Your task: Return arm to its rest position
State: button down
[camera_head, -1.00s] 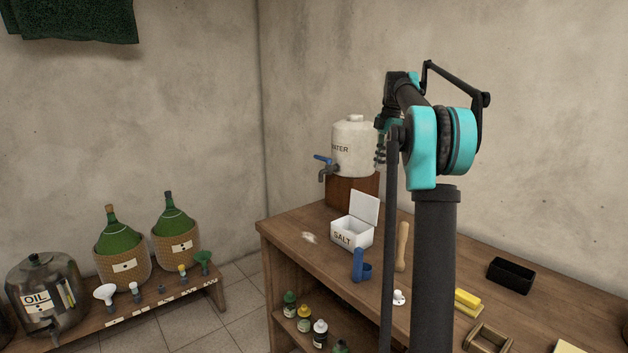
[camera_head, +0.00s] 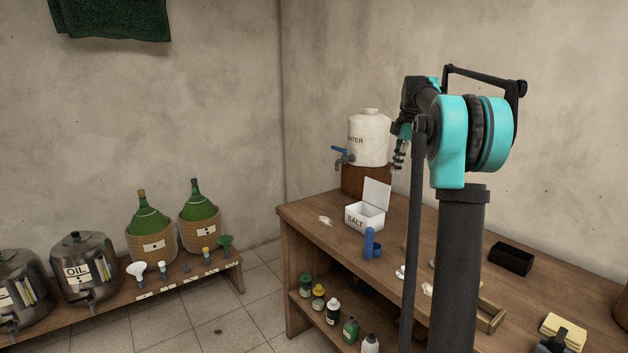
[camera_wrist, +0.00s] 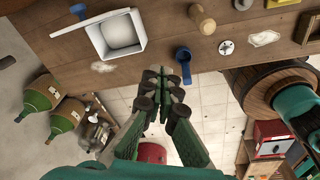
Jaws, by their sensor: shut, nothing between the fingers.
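My arm stands folded up at the right of the head view. My gripper (camera_head: 398,160) hangs at its end in front of the water container, partly hidden by the arm. In the wrist view my gripper (camera_wrist: 162,85) has its fingers together, with nothing between them. It is over the open floor beside the workbench (camera_wrist: 165,50) edge. It touches nothing that I can see.
The bench holds an open salt box (camera_head: 362,213), a blue scoop (camera_head: 371,243), a white water container (camera_head: 369,138) with a tap and a black tray (camera_head: 511,258). A low shelf (camera_head: 215,269) with oil tanks and green bottles stands left. Tiled floor lies between.

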jog(key=s+a+f+m+t, duration=0.1)
jog(key=s+a+f+m, duration=0.1)
jog(key=s+f+m, duration=0.4)
jog(key=s+a+f+m+t+h, duration=0.1)
jog(key=s+a+f+m, duration=0.2)
jog(key=s+f+m, duration=0.4)
jog(key=s+a+f+m+t, duration=0.1)
jog(key=s+a+f+m, duration=0.2)
jog(key=s+f, duration=1.5)
jog(key=s+m, duration=0.3)
jog(key=s, duration=0.4)
jog(key=shift+s+m+t+h, duration=0.15)
jog(key=shift+m+t+h, duration=0.25)
